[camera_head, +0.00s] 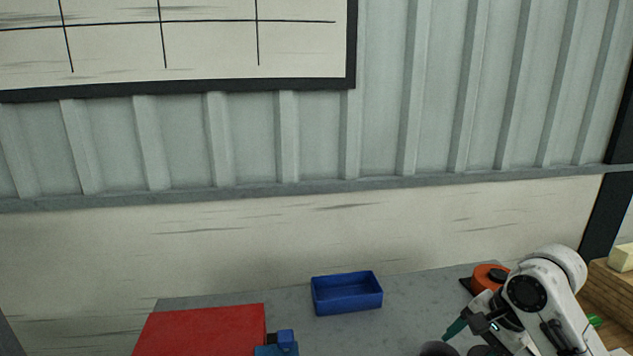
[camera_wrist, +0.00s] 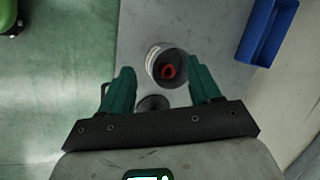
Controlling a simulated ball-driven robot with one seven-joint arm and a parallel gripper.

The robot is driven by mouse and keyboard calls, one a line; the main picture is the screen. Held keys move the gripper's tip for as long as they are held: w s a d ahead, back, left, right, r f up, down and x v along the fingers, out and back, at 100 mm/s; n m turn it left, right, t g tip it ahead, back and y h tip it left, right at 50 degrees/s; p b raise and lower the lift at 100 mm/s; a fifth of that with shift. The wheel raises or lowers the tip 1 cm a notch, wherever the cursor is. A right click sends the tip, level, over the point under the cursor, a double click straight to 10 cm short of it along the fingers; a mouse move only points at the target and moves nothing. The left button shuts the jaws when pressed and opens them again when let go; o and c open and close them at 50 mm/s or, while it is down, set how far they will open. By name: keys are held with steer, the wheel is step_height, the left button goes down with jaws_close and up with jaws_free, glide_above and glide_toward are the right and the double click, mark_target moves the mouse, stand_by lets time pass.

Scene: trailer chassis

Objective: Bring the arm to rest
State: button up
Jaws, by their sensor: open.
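My gripper (camera_head: 462,325) is at the lower right in the head view, at the end of my white arm and above the grey table (camera_head: 390,320). In the wrist view my gripper (camera_wrist: 160,88) shows two green fingers spread apart with nothing held between them. A round container (camera_wrist: 154,62) with a light wall and a dark inside stands just past the fingertips, with a red ring-like thing (camera_wrist: 168,72) inside it. A second dark round thing (camera_wrist: 152,104) lies between the fingers in the picture and is partly hidden by my gripper.
A blue bin (camera_head: 347,293) stands on the table near the wall. A red box (camera_head: 200,332) and a blue object (camera_head: 277,345) are at the left. An orange round thing (camera_head: 488,276) is behind my arm. Green floor (camera_wrist: 60,70) lies beyond the table edge.

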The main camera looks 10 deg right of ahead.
steer(key=s+a+f+n+t+y, duration=0.1)
steer(key=s+a+f+n+t, duration=0.2)
steer(key=a, duration=0.4)
steer(key=s+a+f+n, duration=0.3)
steer(key=a+f+n, duration=0.1)
steer(key=a+f, duration=0.15)
steer(key=s+d+f+n+g+h+b, duration=0.1)
steer(key=s+d+f, duration=0.1)
steer(key=s+f, duration=0.3)
steer(key=s+d+f+n+g+h+b, duration=0.1)
steer(key=s+f, duration=0.4)
steer(key=s, duration=0.7)
steer(key=s+d+f+n+g+h+b, duration=0.1)
steer(key=s+d+f+n+g+h, duration=0.1)
steer(key=s, duration=0.6)
step_height(320, 180, down, 3)
steer(key=shift+s+d+r+n+g+h, duration=0.1)
steer(key=shift+s+d+n+g+h, duration=0.3)
steer(key=shift+d, duration=0.7)
steer(key=shift+w+a, duration=0.1)
